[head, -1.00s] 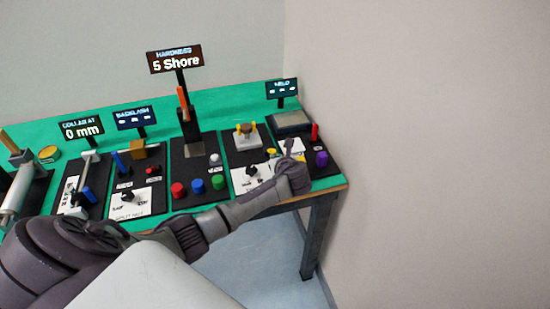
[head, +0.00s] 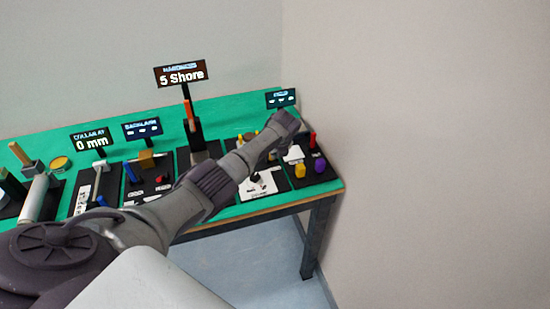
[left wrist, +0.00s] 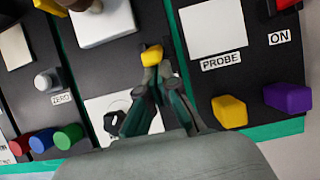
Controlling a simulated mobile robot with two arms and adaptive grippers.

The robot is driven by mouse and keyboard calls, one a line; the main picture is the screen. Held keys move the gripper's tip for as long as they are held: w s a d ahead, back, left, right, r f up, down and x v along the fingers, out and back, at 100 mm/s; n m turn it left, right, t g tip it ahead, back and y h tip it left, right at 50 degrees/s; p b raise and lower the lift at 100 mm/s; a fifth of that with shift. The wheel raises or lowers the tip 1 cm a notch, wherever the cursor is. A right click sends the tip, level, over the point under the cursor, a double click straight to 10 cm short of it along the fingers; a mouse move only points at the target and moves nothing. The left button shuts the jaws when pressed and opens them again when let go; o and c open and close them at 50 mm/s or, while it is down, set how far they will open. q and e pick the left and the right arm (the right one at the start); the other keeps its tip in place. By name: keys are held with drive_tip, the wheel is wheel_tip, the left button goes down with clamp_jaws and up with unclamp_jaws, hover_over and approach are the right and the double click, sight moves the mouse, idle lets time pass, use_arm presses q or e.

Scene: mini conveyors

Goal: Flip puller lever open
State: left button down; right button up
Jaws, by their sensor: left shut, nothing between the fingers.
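In the left wrist view, a small yellow-tipped piece (left wrist: 152,55), which looks like the puller lever's handle, stands on a black panel beside a white block (left wrist: 103,25). My left gripper (left wrist: 154,80) is shut and empty, its fingertips right at the near side of that yellow tip. I cannot tell whether they touch it. In the head view my left forearm and wrist hide the yellow tip and the gripper's fingers. My right gripper is not in view.
A yellow knob (left wrist: 229,111) and a purple knob (left wrist: 288,97) stand on the panel to the right. A black knob (left wrist: 118,122) is at the lower left. A red lever (head: 312,140) stands near the table's right end, close to the wall.

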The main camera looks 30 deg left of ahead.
use_arm(q)
drive_tip(key=shift+w+a+h, duration=0.2)
drive_tip(key=shift+w+h, duration=0.05)
drive_tip(key=shift+h, duration=0.05)
drive_tip(key=shift+s+r, duration=0.2)
drive_tip(key=shift+r+g+p, duration=0.3)
drive_tip(key=shift+r+p, duration=0.4)
drive_tip(key=shift+p, duration=0.1)
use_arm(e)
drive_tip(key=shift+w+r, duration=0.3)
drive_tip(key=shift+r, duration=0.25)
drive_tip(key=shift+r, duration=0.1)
